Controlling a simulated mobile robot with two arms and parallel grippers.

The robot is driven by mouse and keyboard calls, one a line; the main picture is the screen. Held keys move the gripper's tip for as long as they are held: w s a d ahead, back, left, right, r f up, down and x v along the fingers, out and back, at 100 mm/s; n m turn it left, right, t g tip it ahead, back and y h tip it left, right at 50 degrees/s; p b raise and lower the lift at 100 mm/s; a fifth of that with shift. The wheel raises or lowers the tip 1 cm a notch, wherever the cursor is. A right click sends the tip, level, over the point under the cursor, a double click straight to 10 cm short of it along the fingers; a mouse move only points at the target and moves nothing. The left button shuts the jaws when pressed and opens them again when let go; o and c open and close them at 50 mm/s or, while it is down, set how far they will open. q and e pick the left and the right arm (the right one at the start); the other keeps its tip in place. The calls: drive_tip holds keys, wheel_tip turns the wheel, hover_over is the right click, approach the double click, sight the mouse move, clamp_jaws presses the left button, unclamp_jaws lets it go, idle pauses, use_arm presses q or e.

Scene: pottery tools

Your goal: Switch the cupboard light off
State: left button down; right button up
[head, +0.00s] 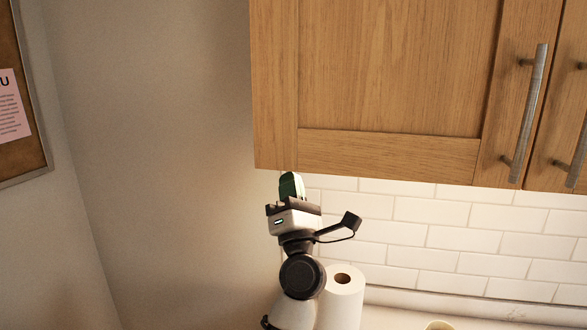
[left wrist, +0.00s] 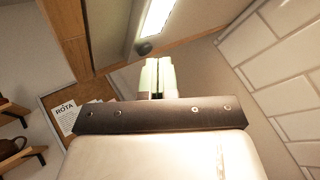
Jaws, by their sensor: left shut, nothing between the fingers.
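The wooden wall cupboard (head: 390,75) fills the upper right of the head view. Its light (left wrist: 158,18) is a bright lit strip under the cupboard in the left wrist view. A small dark round knob (left wrist: 143,47) sits near the end of the light, looking like its switch. My left gripper (head: 291,184) points up at the cupboard's lower left corner in the head view. In the left wrist view its fingers (left wrist: 158,70) are shut and empty, with their tips just below the knob in the picture. I cannot tell whether they touch it. My right gripper is out of view.
A paper towel roll (head: 342,300) stands on the counter just right of my left arm. White tiles (head: 430,237) cover the wall under the cupboard. A noticeboard (head: 25,165) hangs on the left wall. The space left of my arm is clear.

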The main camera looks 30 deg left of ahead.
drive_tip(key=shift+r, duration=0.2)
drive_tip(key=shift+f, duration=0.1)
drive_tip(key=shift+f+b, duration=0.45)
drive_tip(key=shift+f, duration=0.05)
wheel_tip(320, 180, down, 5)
drive_tip(key=b, duration=0.5)
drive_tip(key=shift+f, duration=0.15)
idle(0.5)
